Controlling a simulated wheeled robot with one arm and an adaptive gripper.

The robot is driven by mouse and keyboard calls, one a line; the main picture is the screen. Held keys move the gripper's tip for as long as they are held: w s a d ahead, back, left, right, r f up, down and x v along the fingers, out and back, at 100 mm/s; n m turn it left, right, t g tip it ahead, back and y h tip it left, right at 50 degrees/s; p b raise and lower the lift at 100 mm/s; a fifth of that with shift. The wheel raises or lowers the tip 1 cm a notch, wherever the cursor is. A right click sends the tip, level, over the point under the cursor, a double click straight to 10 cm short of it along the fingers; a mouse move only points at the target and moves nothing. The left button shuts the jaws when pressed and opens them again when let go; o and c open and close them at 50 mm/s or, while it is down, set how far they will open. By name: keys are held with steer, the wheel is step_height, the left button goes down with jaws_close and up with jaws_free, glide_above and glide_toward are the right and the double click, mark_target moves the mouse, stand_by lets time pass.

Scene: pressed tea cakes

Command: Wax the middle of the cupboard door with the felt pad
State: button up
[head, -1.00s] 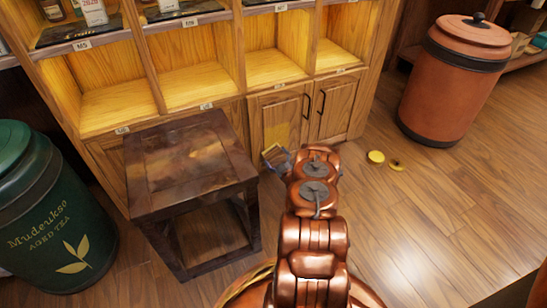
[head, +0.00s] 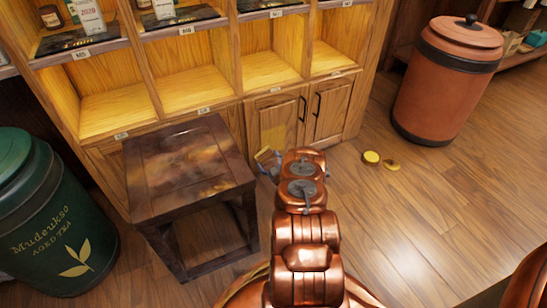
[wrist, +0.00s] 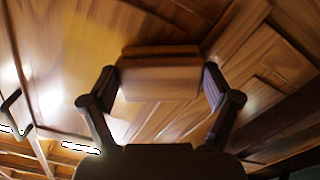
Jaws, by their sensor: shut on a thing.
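The cupboard door (head: 291,112) is the left one of a low wooden pair with dark handles. A yellowish patch (head: 277,136) shows on its face. My gripper (wrist: 160,84) is shut on the felt pad (wrist: 160,76), a brown block between its two fingers in the wrist view. In the head view the pad (head: 263,154) is small and partly hidden, in front of the lower part of the door, with my arm beside it. A paler yellow area lies next to the pad in the wrist view. I cannot tell whether the pad touches the door.
A dark wooden stool (head: 188,165) stands close left of my arm. A round yellow tin (head: 371,157) and a small round piece (head: 391,165) lie on the floor to the right. A copper-coloured canister (head: 445,85) and a green canister (head: 40,215) stand at the sides.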

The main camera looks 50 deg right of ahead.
steer(key=shift+w+a, duration=0.2)
steer(key=shift+a, duration=0.25)
steer(key=shift+s, duration=0.1)
steer(key=p+v, duration=0.3)
steer(key=shift+r, duration=0.15)
steer(key=shift+p+v, duration=0.65)
steer(key=shift+v, duration=0.8)
steer(key=shift+v, duration=1.5)
